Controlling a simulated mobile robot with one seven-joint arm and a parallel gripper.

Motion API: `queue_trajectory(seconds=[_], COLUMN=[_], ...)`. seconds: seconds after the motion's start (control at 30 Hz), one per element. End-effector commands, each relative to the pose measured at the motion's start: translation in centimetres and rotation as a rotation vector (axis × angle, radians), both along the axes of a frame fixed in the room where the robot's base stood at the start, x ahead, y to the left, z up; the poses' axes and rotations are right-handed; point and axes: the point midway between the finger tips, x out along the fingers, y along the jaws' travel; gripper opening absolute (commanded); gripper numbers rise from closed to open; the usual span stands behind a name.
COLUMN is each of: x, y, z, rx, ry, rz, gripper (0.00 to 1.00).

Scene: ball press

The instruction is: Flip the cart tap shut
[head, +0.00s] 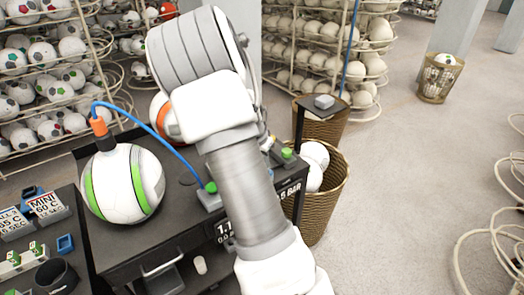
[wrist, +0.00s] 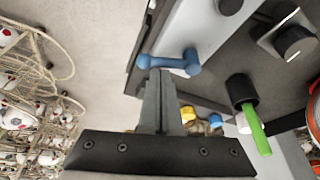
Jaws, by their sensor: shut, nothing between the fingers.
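In the wrist view, a blue lever-like handle (wrist: 172,63) with rounded ends, which looks like a tap handle, sits at the edge of a grey panel. My gripper (wrist: 160,74) is shut and empty, with its fingertips right at the left part of the blue handle. I cannot tell whether they touch. A green lever (wrist: 258,130) hangs from a black cylinder at the right. In the head view, the dark cart (head: 160,240) stands in front of me; my arm crosses it and hides my gripper and the blue handle.
A white and green ball (head: 122,185) with an orange fitting and blue hose (head: 150,128) rests on the cart. Wicker baskets (head: 325,205) stand close to the cart's right side. Ball racks (head: 40,85) fill the back left. The floor (head: 400,190) at the right is largely clear.

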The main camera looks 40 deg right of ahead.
Motion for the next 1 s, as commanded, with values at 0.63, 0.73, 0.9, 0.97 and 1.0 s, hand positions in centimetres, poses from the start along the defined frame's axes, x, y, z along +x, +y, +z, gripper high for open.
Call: queue_trajectory(seconds=[0.63,0.73,0.9,0.97,1.0], x=[0.4,0.9,1.5,1.5,1.5], y=[0.6,0.7,0.9,0.9,1.0], z=[-0.5,-0.5,-0.4,-0.3,0.0], rx=[0.007,0.007,0.007,0.006,0.006], ry=[0.010,0.009,0.007,0.006,0.005], rz=[0.004,0.003,0.004,0.004,0.004], gripper=[0.00,0.00,0.00,0.00,0.00])
